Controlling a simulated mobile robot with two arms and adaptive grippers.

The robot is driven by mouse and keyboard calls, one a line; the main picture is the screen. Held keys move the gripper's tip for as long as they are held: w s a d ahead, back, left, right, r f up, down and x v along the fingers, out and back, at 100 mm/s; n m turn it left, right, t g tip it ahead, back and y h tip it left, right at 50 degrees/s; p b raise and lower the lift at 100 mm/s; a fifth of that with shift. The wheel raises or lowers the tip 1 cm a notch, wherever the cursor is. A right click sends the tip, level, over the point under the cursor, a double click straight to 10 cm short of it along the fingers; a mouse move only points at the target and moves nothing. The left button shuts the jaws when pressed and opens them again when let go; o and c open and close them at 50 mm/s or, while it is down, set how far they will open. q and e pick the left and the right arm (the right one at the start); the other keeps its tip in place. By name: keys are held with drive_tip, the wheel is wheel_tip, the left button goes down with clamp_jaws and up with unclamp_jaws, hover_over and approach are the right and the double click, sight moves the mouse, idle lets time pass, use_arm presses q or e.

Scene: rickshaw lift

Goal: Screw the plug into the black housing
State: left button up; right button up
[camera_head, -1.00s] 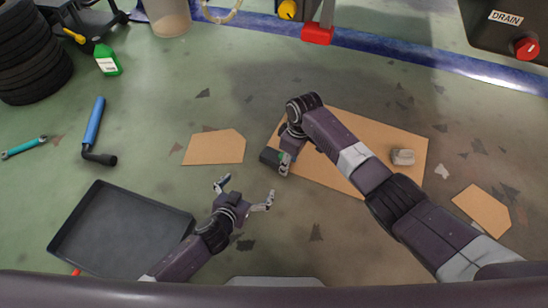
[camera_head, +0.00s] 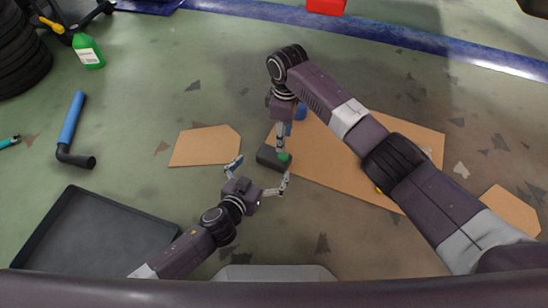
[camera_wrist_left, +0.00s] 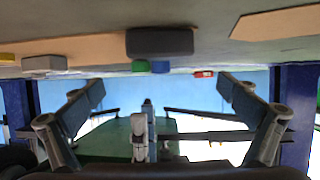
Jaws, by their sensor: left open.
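The black housing (camera_head: 268,157) lies at the left edge of the large cardboard sheet. It also shows in the left wrist view (camera_wrist_left: 160,41). A small green piece (camera_head: 284,156) shows at its right end; I cannot tell whether it is the plug or whether it is seated. My left gripper (camera_head: 259,175) is open and empty, its fingers spread just below the housing. My right gripper (camera_head: 281,143) points down at the housing beside the green piece. Its fingertips are too small to tell whether they grip. A blue piece (camera_head: 300,112) is partly hidden behind the right gripper.
The large cardboard sheet (camera_head: 330,165) lies under my right arm, which hides much of it. A yellow piece (camera_head: 379,190) peeks out there. A smaller cardboard (camera_head: 205,146) lies left of the housing. A dark tray (camera_head: 95,235) is at lower left. A blue-handled tool (camera_head: 72,120) lies beyond it.

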sight(272, 158)
use_arm(q)
drive_tip(key=shift+x, duration=3.65)
drive_tip(key=shift+c, duration=0.3)
drive_tip(key=c, duration=2.3)
use_arm(e)
drive_tip(key=shift+a, duration=0.15)
use_arm(q)
drive_tip(key=shift+c, duration=0.3)
use_arm(e)
drive_tip(key=shift+w+a+r, duration=0.1)
drive_tip(key=shift+a, duration=0.05)
drive_tip(key=shift+d+f, duration=0.2)
drive_tip(key=shift+d, duration=0.15)
drive_tip(key=shift+f, duration=3.95)
use_arm(q)
drive_tip(key=shift+s, duration=0.1)
